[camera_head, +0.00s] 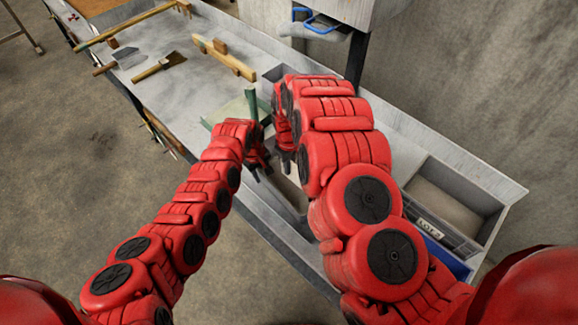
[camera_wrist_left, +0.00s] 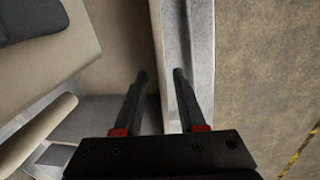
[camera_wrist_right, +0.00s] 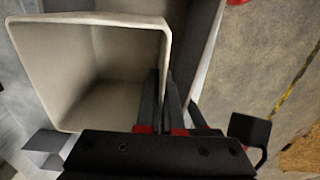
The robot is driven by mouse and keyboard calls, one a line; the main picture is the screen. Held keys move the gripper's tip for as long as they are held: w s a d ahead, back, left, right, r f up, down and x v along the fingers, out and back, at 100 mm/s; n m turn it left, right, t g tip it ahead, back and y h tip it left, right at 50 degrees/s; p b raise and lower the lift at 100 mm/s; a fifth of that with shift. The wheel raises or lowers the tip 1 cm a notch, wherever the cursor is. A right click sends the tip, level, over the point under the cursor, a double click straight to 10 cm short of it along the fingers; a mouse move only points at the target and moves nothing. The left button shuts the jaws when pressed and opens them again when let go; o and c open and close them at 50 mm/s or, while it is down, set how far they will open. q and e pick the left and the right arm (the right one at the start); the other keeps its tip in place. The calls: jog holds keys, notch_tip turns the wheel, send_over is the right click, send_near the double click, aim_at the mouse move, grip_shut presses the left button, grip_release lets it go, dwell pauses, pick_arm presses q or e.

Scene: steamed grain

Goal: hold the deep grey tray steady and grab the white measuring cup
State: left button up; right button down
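The white measuring cup (camera_wrist_right: 95,35) is a square-mouthed off-white vessel filling the upper left of the right wrist view. My right gripper (camera_wrist_right: 162,80) has its fingers close together at the cup's near right rim, with the wall between them. In the left wrist view a pale wall (camera_wrist_left: 155,45), apparently the grey tray's, runs between the fingers of my left gripper (camera_wrist_left: 159,73). These fingers are apart. A pale rod (camera_wrist_left: 40,135), perhaps the cup's handle, lies left of them. In the head view my left gripper (camera_head: 263,170) and right gripper (camera_head: 285,155) are close together; the arms hide most of the cup and tray.
A long grey bench (camera_head: 165,95) holds wooden-handled tools (camera_head: 225,57) and a brush (camera_head: 160,66) at the back left. A labelled grey bin (camera_head: 440,232) stands at the right with a blue edge below it. The wall is close behind the bench.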

pick_arm(q)
notch_tip(320, 180, up, 8)
jog(key=a, duration=0.1)
jog(key=shift+s, duration=0.25)
jog(key=shift+f, duration=0.1)
